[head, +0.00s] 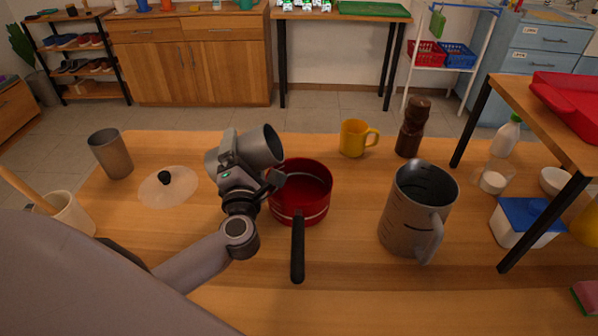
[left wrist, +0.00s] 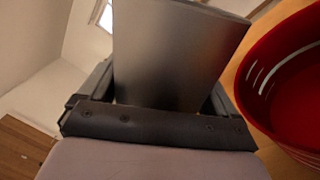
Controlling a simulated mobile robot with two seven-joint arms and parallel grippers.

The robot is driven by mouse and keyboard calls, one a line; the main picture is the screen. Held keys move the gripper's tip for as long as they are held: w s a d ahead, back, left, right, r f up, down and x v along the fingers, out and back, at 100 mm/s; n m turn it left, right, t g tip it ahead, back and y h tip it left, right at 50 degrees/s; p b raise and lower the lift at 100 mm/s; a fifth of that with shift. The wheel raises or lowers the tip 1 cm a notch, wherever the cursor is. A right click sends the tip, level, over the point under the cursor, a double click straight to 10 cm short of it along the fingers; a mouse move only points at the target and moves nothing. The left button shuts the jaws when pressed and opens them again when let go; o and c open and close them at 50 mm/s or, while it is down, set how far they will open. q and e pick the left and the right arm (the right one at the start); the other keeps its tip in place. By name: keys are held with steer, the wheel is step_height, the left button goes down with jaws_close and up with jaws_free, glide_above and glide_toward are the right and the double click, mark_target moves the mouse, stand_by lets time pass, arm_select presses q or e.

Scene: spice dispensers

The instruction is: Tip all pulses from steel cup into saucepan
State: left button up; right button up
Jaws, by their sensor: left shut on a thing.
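A grey steel cup (head: 248,150) is held in my left gripper (head: 252,184), above the left edge of the red saucepan (head: 303,209). The cup is tilted well over, with its mouth facing right towards the pan side. In the left wrist view, the cup (left wrist: 175,55) sits between the two fingers, and the saucepan (left wrist: 275,85) is close on the right. The saucepan stands on the table with its black handle pointing to the front. I see no pulses in the visible parts of the cup or pan. My right gripper is out of view.
A glass lid (head: 157,188) and another grey cup (head: 111,156) stand on the table (head: 340,285) to the left. A large grey jug (head: 405,225) is right of the pan. A yellow mug (head: 352,138) and a brown mill (head: 412,130) stand behind.

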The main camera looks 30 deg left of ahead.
mark_target(270, 133)
arm_select(q)
steer(key=shift+f+m, duration=0.1)
steer(key=shift+m, duration=0.9)
steer(key=shift+w+d+r+m+t+h+p, duration=0.15)
steer(key=shift+w+d+r+m+p, duration=0.15)
steer(key=shift+d+m+p, duration=0.35)
steer(key=shift+w+d+r+m+t+h+p, duration=0.2)
steer(key=shift+r+m+p, duration=0.15)
steer(key=shift+p, duration=0.6)
steer(key=shift+d+r+m+p, duration=0.15)
steer(key=shift+r+m+p, duration=0.1)
steer(key=shift+m+p, duration=0.35)
steer(key=shift+w+d+r+m+t+h, duration=0.15)
steer(key=shift+d+r+m+h, duration=0.2)
steer(key=shift+m, duration=0.45)
steer(key=shift+w+d+r+m, duration=0.2)
steer(key=shift+r+m, duration=0.3)
steer(key=shift+m, duration=0.3)
steer(key=shift+w+d+r+m+t+h, duration=0.15)
steer(key=shift+r+m, duration=0.25)
steer(key=shift+m, duration=0.4)
steer(key=shift+w+d+r+m, duration=0.2)
steer(key=shift+d+r+m, duration=0.15)
steer(key=shift+m, duration=0.45)
steer(key=shift+w+d+r+m, duration=0.25)
steer(key=shift+d+m, duration=0.2)
steer(key=shift+m, duration=0.35)
stand_by(0.8)
